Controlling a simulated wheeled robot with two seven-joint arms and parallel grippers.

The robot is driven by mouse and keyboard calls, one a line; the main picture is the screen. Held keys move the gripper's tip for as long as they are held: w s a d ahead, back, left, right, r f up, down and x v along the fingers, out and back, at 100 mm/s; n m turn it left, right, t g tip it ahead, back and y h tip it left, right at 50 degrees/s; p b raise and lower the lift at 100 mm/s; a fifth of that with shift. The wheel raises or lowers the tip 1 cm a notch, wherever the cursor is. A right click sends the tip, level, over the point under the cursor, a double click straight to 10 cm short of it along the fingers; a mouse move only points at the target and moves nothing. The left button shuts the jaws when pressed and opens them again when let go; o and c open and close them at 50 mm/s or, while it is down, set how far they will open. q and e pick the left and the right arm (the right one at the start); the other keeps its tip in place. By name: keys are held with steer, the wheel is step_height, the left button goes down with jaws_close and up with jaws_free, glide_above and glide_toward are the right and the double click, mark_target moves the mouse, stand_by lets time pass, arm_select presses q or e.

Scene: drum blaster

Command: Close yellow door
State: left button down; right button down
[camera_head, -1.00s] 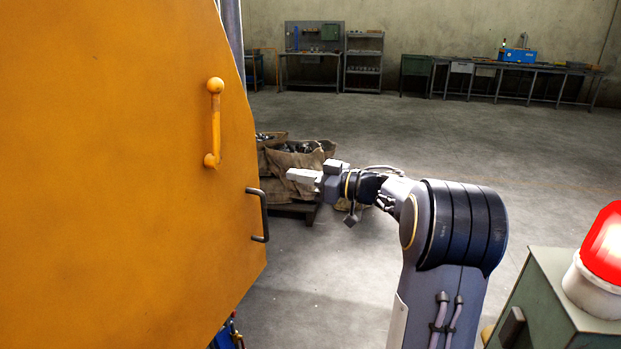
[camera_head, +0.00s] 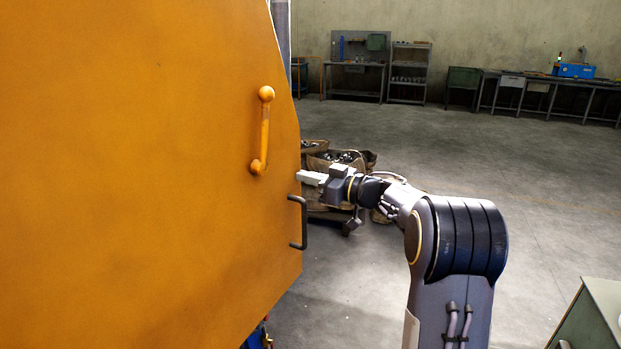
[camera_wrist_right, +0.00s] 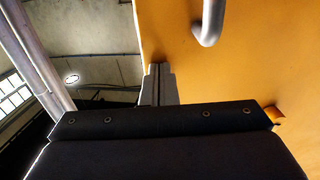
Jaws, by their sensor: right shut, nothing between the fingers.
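The yellow door (camera_head: 170,160) fills the left of the head view, its right edge running down beside my gripper. It carries a yellow bar handle (camera_head: 264,132) and, lower on its edge, a dark handle (camera_head: 303,222). My right gripper (camera_head: 301,177) is shut and empty, with its tips at the door's right edge, just above the dark handle. In the right wrist view the shut fingers (camera_wrist_right: 158,84) lie along the edge of the yellow door (camera_wrist_right: 250,75), below a grey curved handle (camera_wrist_right: 210,24). Contact with the door cannot be made out. My left gripper is not in view.
Sacks of metal parts (camera_head: 345,160) stand on the floor behind my right gripper. A green cabinet (camera_head: 590,315) is at the lower right. Workbenches (camera_head: 355,80) line the far wall. The floor between is open.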

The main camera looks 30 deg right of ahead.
steer(key=p+x, duration=0.3)
steer(key=x, duration=0.5)
steer(key=shift+s, duration=0.1)
steer(key=s+d+r+m+t+h, duration=0.3)
steer(key=s+d+r+m+h, duration=0.4)
steer(key=s, duration=0.3)
steer(key=s+d+f+m+g+h+p, duration=0.1)
steer(key=s+d+m+g+h+p, duration=0.15)
steer(key=s+h, duration=0.35)
steer(key=s+a+f+n+g+y, duration=0.1)
steer(key=s+a+f+g+y, duration=0.3)
steer(key=s+a+f, duration=0.3)
steer(key=s+a+f+n+g+y+p, duration=0.1)
steer(key=s+a+f+g+y, duration=0.2)
steer(key=s+a, duration=1.2)
steer(key=s+f+g, duration=0.3)
steer(key=s+f, duration=0.2)
steer(key=s, duration=0.1)
steer(key=shift+s+a+y, duration=0.2)
steer(key=shift+s+y, duration=0.05)
steer(key=shift+y, duration=0.15)
